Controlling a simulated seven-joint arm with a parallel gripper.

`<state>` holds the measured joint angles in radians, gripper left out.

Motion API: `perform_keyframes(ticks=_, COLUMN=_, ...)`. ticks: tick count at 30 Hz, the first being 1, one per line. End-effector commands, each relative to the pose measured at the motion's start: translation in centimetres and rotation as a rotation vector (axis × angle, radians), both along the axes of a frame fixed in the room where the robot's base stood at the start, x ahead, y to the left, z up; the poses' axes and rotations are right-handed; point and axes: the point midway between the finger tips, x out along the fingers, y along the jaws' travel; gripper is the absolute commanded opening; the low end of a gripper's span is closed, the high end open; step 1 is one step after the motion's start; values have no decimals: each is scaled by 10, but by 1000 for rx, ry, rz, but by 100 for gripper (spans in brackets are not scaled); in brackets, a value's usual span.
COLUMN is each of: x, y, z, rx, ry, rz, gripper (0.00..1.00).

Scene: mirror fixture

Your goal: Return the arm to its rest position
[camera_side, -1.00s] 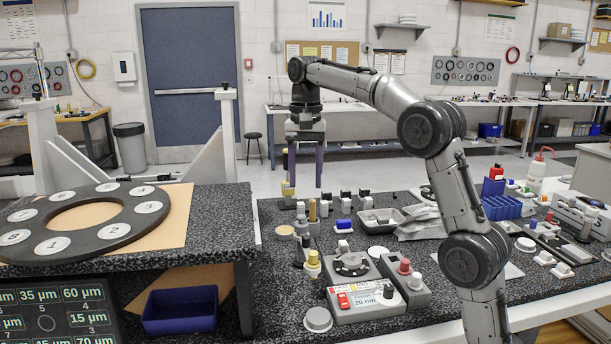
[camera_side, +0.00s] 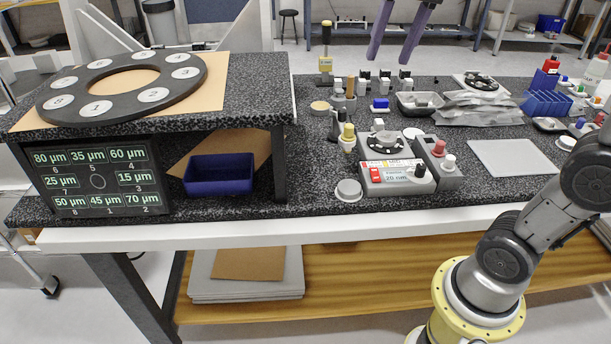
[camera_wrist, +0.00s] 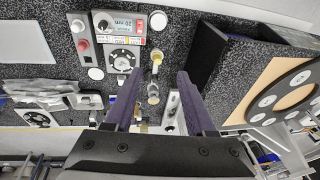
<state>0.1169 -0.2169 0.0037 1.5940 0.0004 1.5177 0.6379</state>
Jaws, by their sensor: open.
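My gripper (camera_side: 390,62) shows at the top of the side view, with only its two purple fingers in frame. The fingers are apart with nothing between them, and they hang above the back part of the speckled bench (camera_side: 310,190). In the wrist view my gripper (camera_wrist: 159,75) is also open and empty, its fingers spread over the bench. A yellow-topped post (camera_wrist: 157,57) shows between and beyond the fingertips. My upper arm and wrist are out of the side frame; my yellow base and lower links show at lower right.
A raised stand at left carries a dark ring (camera_side: 90,108) with numbered discs. Below it are a screen (camera_side: 98,180) of µm values and a blue bin (camera_side: 220,176). A device with a display (camera_side: 396,178), small posts, bags (camera_side: 478,108) and a blue rack (camera_side: 546,103) crowd the bench.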

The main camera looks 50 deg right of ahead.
Motion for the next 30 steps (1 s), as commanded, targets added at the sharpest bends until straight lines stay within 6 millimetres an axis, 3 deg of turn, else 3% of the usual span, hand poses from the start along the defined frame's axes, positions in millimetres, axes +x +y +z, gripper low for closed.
perform_keyframes(ticks=1, x=-20, y=7, z=-8, rx=-11, ry=-25, rz=53, gripper=55)
perform_keyframes(ticks=6, x=-68, y=22, z=-45, rx=-58, ry=-98, rz=228, gripper=55)
perform_keyframes(ticks=13, x=-114, y=32, z=-116, rx=-136, ry=-176, rz=471, gripper=55)
perform_keyframes(ticks=19, x=-125, y=33, z=-167, rx=-200, ry=-190, rz=637, gripper=55)
perform_keyframes(ticks=30, x=-116, y=33, z=-164, rx=-247, ry=-228, rz=714, gripper=55)
